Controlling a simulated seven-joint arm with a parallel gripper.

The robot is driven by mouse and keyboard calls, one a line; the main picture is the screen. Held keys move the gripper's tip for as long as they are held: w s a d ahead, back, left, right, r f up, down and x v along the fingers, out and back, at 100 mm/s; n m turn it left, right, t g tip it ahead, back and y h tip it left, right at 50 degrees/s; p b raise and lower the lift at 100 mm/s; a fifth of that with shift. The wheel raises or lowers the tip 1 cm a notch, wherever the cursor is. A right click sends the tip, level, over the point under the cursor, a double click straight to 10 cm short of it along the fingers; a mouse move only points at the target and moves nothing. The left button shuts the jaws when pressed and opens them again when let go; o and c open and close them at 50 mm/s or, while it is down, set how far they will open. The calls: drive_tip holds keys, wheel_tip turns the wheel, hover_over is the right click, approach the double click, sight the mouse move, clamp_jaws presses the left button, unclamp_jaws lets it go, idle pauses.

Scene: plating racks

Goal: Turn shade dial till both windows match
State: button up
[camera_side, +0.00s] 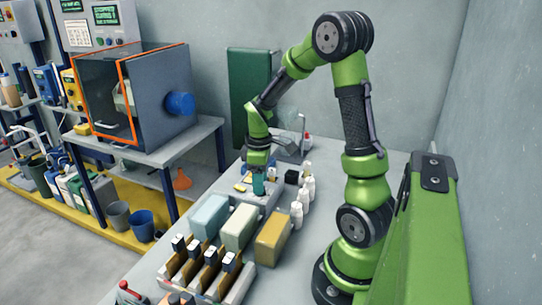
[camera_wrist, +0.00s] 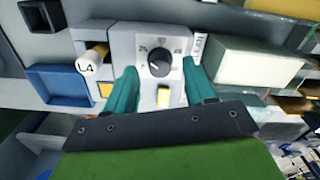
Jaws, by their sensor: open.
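A black round dial (camera_wrist: 159,64) with a white pointer mark sits on a light grey panel (camera_wrist: 122,42) with printed scale marks in the wrist view. My gripper (camera_wrist: 158,72) is open, its two teal fingers left and right of the dial, with a gap on each side; contact cannot be made out. A yellow square (camera_wrist: 105,90) and a pale yellow patch (camera_wrist: 164,97) show on the panel; I cannot tell whether these are the windows. In the side view my gripper (camera_side: 258,186) is low over the grey unit, and the dial is hidden.
A white-ended cylinder marked L4 (camera_wrist: 88,64) and a blue tray (camera_wrist: 62,84) lie left of the dial. White bottles (camera_side: 297,212) stand right of the unit in the side view. Pale blue (camera_side: 209,216), cream (camera_side: 239,226) and ochre (camera_side: 272,238) blocks stand in front.

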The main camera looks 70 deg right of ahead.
drive_tip(key=shift+f, duration=0.9)
clamp_jaws()
drive_tip(key=m, duration=0.5)
drive_tip(key=shift+m, duration=0.4)
drive_tip(key=m, duration=0.5)
drive_tip(key=shift+m, duration=0.4)
